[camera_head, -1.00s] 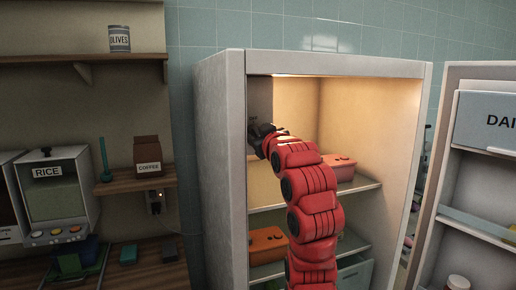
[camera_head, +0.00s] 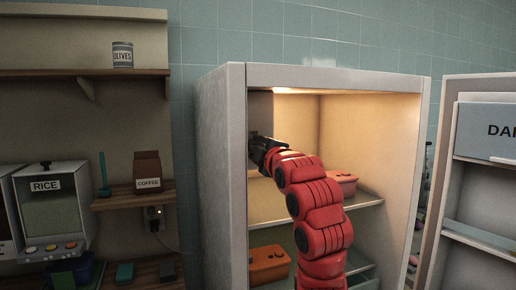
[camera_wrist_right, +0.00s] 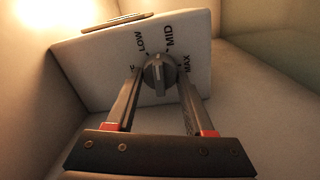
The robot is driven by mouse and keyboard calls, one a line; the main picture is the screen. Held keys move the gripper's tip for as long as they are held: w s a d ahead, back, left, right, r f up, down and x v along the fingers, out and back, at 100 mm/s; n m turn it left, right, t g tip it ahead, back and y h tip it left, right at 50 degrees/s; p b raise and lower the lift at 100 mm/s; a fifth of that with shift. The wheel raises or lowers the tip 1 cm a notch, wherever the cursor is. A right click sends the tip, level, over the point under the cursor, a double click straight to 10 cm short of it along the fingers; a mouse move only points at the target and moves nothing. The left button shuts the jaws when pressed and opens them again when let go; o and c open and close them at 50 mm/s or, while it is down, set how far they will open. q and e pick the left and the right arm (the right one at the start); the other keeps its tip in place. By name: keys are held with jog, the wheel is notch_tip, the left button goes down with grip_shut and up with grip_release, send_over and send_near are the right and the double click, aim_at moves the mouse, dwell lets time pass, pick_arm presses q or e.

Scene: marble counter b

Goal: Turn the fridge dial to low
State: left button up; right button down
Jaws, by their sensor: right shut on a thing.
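The grey fridge dial (camera_wrist_right: 159,73) shows in the right wrist view on a white angled box (camera_wrist_right: 85,62) inside the fridge. LOW, MID and MAX are printed around it, with another label partly hidden by a finger. The dial's ridge points roughly between LOW and MID. My right gripper (camera_wrist_right: 158,82) is shut on the dial, one finger on each side. In the head view my right gripper (camera_head: 257,148) is at the fridge's upper left inner wall, and the dial is hidden there. My left gripper is out of view.
The fridge (camera_head: 220,160) stands open, its door (camera_head: 458,150) swung to the right. Orange (camera_head: 268,262) and pink (camera_head: 343,183) containers sit on its shelves. To the left are a rice dispenser (camera_head: 50,205), a coffee bag (camera_head: 148,170) and an olives can (camera_head: 122,55).

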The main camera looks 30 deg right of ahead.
jog(key=shift+f+n+y+p, duration=0.1)
jog(key=shift+n+y+p, duration=0.2)
jog(key=shift+n+p, duration=2.05)
jog(key=n+b, duration=0.2)
jog(key=shift+n, duration=0.35)
jog(key=shift+c, duration=1.4)
grip_release()
jog(key=b+v, duration=0.5)
jog(key=v, duration=1.2)
jog(key=shift+s, duration=0.2)
